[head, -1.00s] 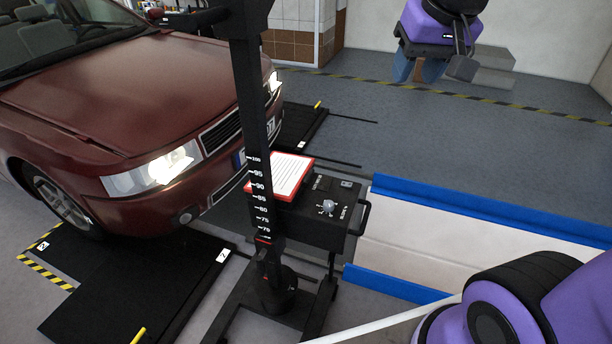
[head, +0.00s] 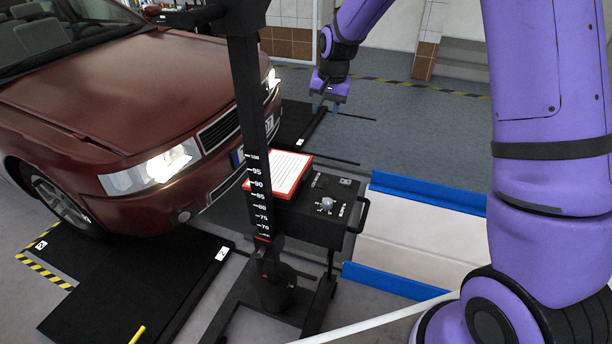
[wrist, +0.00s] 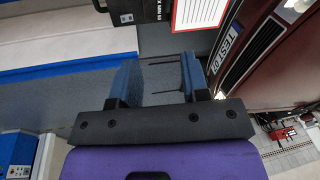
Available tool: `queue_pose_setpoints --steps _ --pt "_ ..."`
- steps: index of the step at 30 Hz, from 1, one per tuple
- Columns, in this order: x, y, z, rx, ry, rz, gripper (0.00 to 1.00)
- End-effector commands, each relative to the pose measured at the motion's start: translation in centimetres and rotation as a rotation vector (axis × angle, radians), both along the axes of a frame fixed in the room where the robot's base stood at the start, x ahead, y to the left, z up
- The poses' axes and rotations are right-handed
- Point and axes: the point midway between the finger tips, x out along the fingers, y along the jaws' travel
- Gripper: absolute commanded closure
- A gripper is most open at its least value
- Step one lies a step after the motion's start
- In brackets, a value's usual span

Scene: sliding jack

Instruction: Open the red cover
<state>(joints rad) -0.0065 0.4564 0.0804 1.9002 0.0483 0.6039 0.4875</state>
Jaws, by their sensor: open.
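The red cover (head: 301,160) is a red-edged panel with a white printed sheet on its face. It lies on top of the black box of the stand in the middle of the head view, partly hidden behind the upright post. Part of it also shows at the top of the wrist view (wrist: 176,14). My gripper (head: 326,106) is beyond the box, above and slightly right of the cover in the head picture. In the wrist view my gripper (wrist: 160,80) has its two blue fingers spread apart with nothing between them. It is apart from the cover.
A dark post (head: 255,105) with a number scale stands in front of the black box (head: 318,228), which has a knob and a side handle. A dark red car (head: 120,110) is close on the left. A blue-edged pit (head: 410,240) lies right. Grey floor is clear behind.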

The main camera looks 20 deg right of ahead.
Motion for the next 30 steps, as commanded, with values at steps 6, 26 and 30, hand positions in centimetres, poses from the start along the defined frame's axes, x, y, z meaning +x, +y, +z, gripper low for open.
queue_pose_setpoints --steps 6,26,30 --pt "3.8 1.0 -8.7 0.031 0.057 -0.074 0.58" --pt "6.5 2.4 -20.7 0.063 0.112 -0.167 0.58" --pt "6.7 2.7 -23.2 0.064 0.113 -0.168 0.58"
